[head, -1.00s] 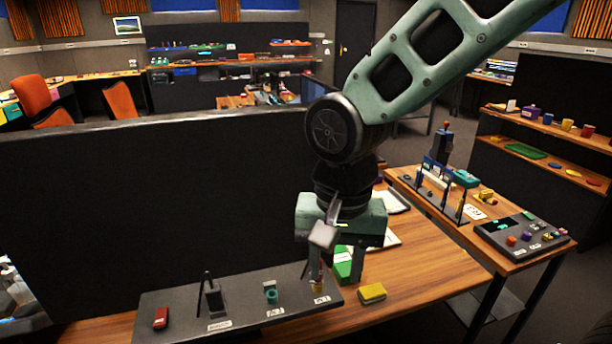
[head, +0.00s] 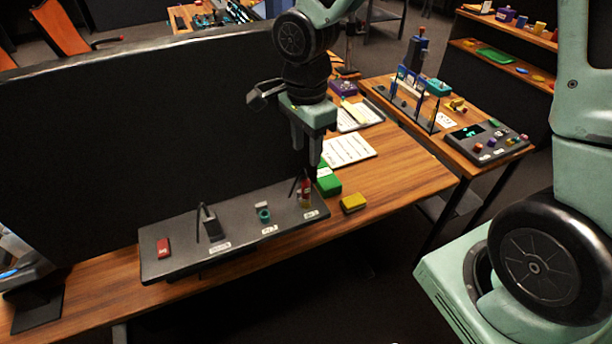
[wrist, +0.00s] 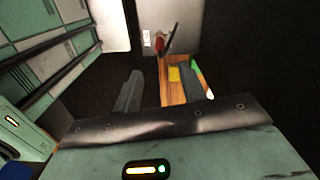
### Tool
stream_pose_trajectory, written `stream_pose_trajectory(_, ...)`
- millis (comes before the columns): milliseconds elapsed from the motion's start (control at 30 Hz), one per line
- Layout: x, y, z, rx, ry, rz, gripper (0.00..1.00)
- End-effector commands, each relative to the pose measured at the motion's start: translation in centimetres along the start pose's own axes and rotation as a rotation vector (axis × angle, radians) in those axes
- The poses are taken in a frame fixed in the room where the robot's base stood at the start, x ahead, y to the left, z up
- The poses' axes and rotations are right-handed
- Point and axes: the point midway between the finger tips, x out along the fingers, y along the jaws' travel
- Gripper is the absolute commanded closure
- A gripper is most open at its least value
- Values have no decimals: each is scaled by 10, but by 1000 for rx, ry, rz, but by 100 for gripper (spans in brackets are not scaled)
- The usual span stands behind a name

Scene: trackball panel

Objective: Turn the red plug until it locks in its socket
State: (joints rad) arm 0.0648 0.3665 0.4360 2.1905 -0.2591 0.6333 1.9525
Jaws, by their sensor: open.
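The red plug (head: 305,187) stands upright at the right end of the dark panel (head: 180,265), with a yellow part below it. A thin black piece stands close to its left. In the wrist view the red plug (wrist: 159,43) shows small, beyond the fingers, near a dark rod. My gripper (head: 305,158) is open and empty, just above and behind the plug. In the wrist view my gripper (wrist: 165,80) has its two fingers apart with nothing between them. How far the plug is turned is too small to tell.
The panel also holds a teal socket (head: 263,215), a black upright part (head: 211,224) and a red block (head: 163,247). A green box (head: 327,181) and a yellow block (head: 353,203) lie right of it. A black partition (head: 130,140) stands behind.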

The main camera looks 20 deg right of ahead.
Motion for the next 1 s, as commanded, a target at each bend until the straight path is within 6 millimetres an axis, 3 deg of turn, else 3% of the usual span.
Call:
stream_pose_trajectory(300, 62, 1, 1, -4, -1, 5, 59)
stream_pose_trajectory(500, 90, 0, 1, -2, -1, 2, 59)
stream_pose_trajectory(700, 104, 0, 1, -2, -1, 0, 59)
stream_pose_trajectory(1000, 106, 0, 0, -1, -1, -1, 59)
